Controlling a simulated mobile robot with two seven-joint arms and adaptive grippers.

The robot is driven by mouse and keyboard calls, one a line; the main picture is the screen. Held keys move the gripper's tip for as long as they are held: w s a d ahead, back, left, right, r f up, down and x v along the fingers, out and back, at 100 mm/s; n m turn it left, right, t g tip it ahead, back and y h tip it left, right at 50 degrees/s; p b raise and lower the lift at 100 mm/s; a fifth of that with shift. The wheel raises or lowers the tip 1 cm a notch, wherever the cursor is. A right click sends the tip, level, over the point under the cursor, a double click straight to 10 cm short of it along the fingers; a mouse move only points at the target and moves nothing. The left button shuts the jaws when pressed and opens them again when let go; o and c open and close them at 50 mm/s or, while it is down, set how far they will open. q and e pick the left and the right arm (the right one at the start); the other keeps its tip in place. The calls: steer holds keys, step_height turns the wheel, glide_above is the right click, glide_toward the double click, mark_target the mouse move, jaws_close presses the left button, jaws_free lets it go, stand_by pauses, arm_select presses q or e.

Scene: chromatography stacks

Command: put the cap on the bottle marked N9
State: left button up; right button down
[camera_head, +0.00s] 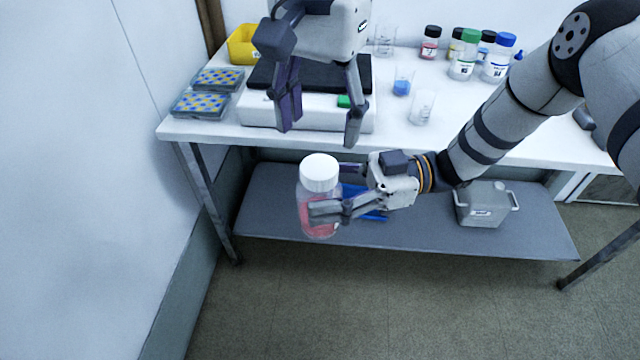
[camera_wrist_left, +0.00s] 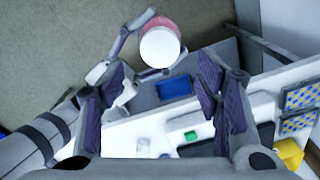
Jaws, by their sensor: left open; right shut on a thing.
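A clear bottle with pink contents (camera_head: 318,222) is held upright in front of the bench. A white cap (camera_head: 320,173) sits on its top; I cannot tell how tightly. No N9 mark is readable on it. My right gripper (camera_head: 325,197) is shut on the bottle's side. My left gripper (camera_head: 318,136) is open and empty, above and behind the bottle, with its fingers pointing down. In the left wrist view the white cap (camera_wrist_left: 160,47) shows from above, beyond the open fingers, apart from them.
A white instrument (camera_head: 300,118) with a dark top and small green block (camera_head: 343,101) stands behind. Blue-yellow racks (camera_head: 200,104), a yellow bin (camera_head: 243,45), beakers (camera_head: 421,108) and several capped bottles (camera_head: 466,55) are on the bench (camera_head: 400,142). The shelf below holds a grey canister (camera_head: 482,204).

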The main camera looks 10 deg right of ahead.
mark_target(319, 166)
arm_select(q)
step_height(319, 166, down, 8)
steer(key=shift+r, duration=0.15)
stand_by(0.3)
steer(key=c, duration=1.2)
steer(key=o, duration=1.4)
steer(key=shift+c, duration=0.2)
step_height(319, 166, up, 12)
